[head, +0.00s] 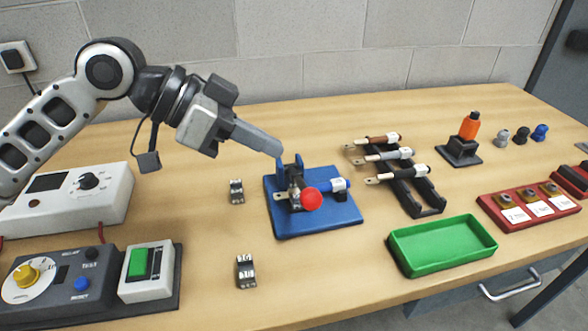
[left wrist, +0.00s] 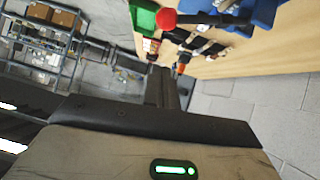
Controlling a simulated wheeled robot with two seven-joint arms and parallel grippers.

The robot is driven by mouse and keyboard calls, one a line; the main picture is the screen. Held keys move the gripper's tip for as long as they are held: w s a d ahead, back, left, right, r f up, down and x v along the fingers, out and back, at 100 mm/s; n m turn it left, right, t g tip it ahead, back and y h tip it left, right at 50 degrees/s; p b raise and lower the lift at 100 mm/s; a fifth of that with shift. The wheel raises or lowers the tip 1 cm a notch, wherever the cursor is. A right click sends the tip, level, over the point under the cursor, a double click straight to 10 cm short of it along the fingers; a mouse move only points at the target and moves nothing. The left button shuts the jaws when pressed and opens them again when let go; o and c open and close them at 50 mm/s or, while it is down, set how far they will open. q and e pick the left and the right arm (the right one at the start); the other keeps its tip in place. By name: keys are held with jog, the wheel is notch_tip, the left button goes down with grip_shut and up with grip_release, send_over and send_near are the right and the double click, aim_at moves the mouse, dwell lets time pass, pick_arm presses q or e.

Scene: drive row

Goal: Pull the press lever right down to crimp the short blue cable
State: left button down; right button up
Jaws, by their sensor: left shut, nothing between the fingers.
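The press stands on a blue base plate (head: 345,214) in the middle of the table. Its lever ends in a red ball knob (head: 311,198) and points toward the head camera, so its exact angle is hard to tell. In the left wrist view the red knob (left wrist: 166,18) shows on its dark lever (left wrist: 205,20). My right gripper is not in view.
A black rack (head: 425,196) with several cables stands right of the press, and a green tray (head: 441,246) in front of it. Two small metal clips (head: 237,191) lie left of the press. Control boxes (head: 78,197) fill the left side. A wall is behind.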

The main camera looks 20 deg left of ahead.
aim_at(300, 182)
pick_arm(q)
jog(key=w+d+f, duration=0.1)
jog(key=d+f, duration=0.2)
jog(key=f, duration=0.3)
jog(key=shift+w+d+f, duration=0.3)
jog(key=shift+w+d, duration=0.05)
jog(key=shift+d, duration=0.05)
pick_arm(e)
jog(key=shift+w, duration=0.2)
